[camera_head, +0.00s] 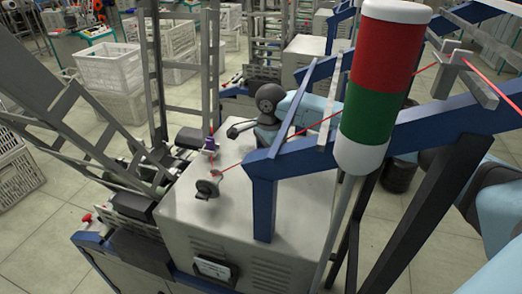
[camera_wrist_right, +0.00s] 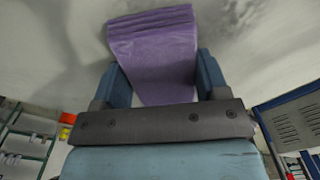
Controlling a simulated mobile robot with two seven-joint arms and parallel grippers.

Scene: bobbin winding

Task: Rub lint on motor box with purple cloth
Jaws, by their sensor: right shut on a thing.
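The motor box looks to be the pale grey machine housing (camera_head: 285,205) in the middle of the head view. In the right wrist view, my right gripper (camera_wrist_right: 158,68) is shut on the purple cloth (camera_wrist_right: 155,28), which is folded at its far end and sticks out past the fingers. Beyond it is a pale surface (camera_wrist_right: 45,50) with dark grey smudges. I cannot tell whether these are lint or shading, or whether the cloth touches the surface. In the head view my right arm reaches in behind the blue frame; its fingers are not clear there. My left gripper is not in view.
A blue frame (camera_head: 262,200) and a red, green and white signal light (camera_head: 378,75) stand in front of my right arm. Metal ladder-like racks stand left; white crates (camera_head: 108,68) stand behind.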

